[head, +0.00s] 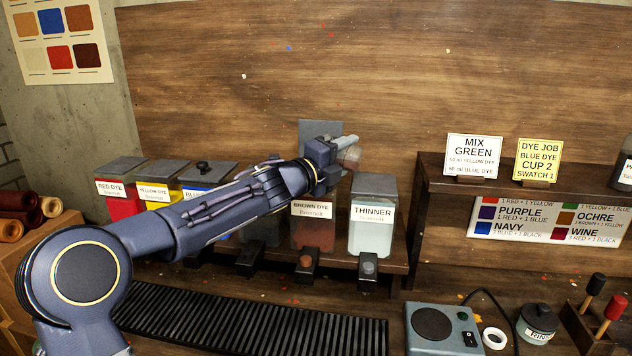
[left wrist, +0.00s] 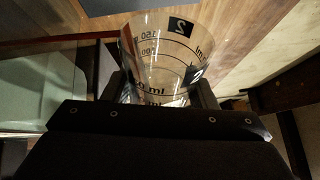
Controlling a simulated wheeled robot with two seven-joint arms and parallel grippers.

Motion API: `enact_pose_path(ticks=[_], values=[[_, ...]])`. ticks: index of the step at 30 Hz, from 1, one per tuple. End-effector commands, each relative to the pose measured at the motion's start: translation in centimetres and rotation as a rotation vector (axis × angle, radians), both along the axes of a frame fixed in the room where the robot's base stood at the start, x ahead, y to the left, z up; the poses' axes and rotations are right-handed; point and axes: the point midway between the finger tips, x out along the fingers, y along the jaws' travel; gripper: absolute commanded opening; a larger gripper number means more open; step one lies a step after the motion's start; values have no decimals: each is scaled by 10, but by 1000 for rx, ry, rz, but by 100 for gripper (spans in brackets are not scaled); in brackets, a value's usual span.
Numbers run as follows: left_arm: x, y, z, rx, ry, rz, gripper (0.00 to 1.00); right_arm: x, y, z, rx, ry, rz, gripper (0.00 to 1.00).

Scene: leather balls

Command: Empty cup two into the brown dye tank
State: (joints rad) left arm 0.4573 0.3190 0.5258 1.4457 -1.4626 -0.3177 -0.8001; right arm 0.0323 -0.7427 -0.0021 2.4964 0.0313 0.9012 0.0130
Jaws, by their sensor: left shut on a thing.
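My left gripper (head: 338,160) is shut on a clear cup (head: 350,157), held up at the back, above the tank row, near the brown dye tank (head: 313,230) and the thinner tank. In the left wrist view the cup (left wrist: 165,50) sits between the fingers (left wrist: 155,88). It shows a black "2" and measuring lines, and I see no dye in it there. The cup looks tipped in the head view, but its exact tilt is unclear. A grey panel (head: 318,128), seemingly the brown tank's raised lid, stands behind the gripper. My arm hides the brown tank's top.
The thinner tank (head: 373,225) stands right of the brown one; red (head: 123,203), yellow (head: 157,198) and blue (head: 200,178) tanks stand left. A slatted black grate (head: 250,320) lies in front. A scale (head: 440,325) and rinse pot (head: 538,322) are at right.

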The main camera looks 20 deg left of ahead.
Motion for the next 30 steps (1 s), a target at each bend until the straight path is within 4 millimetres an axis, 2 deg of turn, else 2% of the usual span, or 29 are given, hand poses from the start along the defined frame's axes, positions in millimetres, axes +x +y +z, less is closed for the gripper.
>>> enact_pose_path(ticks=[30], values=[[0, 3, 5, -80, 2, -1, 26, 0, 0, -2, 0, 0, 0, 0]])
